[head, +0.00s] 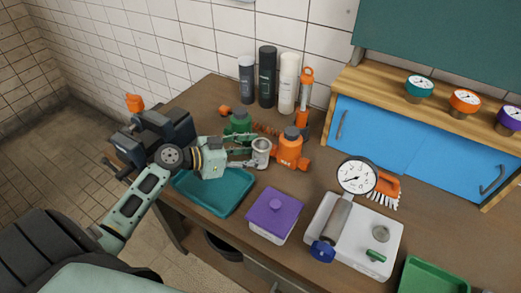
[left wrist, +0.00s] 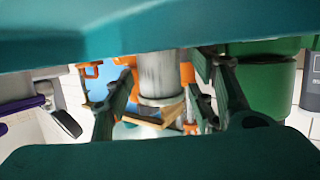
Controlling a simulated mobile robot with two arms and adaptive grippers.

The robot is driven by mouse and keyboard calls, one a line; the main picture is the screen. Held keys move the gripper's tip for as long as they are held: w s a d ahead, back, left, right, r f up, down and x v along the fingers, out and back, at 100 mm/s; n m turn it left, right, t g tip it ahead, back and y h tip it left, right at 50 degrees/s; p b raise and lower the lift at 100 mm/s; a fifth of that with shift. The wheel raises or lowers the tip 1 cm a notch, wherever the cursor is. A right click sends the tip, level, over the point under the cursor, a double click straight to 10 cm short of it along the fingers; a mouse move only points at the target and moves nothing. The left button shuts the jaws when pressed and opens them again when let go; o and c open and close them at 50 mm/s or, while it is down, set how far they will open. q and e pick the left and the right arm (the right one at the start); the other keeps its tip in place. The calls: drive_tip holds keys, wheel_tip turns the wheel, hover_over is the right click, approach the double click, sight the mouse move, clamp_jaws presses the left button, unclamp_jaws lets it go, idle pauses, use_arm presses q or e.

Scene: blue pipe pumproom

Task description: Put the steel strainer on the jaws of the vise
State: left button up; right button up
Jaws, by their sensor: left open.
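The steel strainer (head: 261,150) looks like a small grey metal cylinder standing on the bench, left of an orange valve body. My left gripper (head: 249,151) reaches in from the left, open, with its fingertips close to the strainer. In the left wrist view the grey cylinder (left wrist: 158,75) shows between the two spread dark fingers (left wrist: 165,97); I cannot tell whether either touches it. The dark vise (head: 178,124) is at the bench's left end, behind my left wrist, which partly hides it. My right gripper is not in view.
A green fitting (head: 238,124) and the orange valve body (head: 290,148) stand close around the strainer. A teal tray (head: 232,198) lies below my gripper, with a purple-lidded box (head: 274,214) to its right. Several bottles (head: 267,77) stand at the wall.

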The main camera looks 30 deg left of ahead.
use_arm(q)
drive_tip(key=shift+x, duration=0.8)
drive_tip(key=shift+c, duration=0.2)
drive_tip(key=c, duration=1.1)
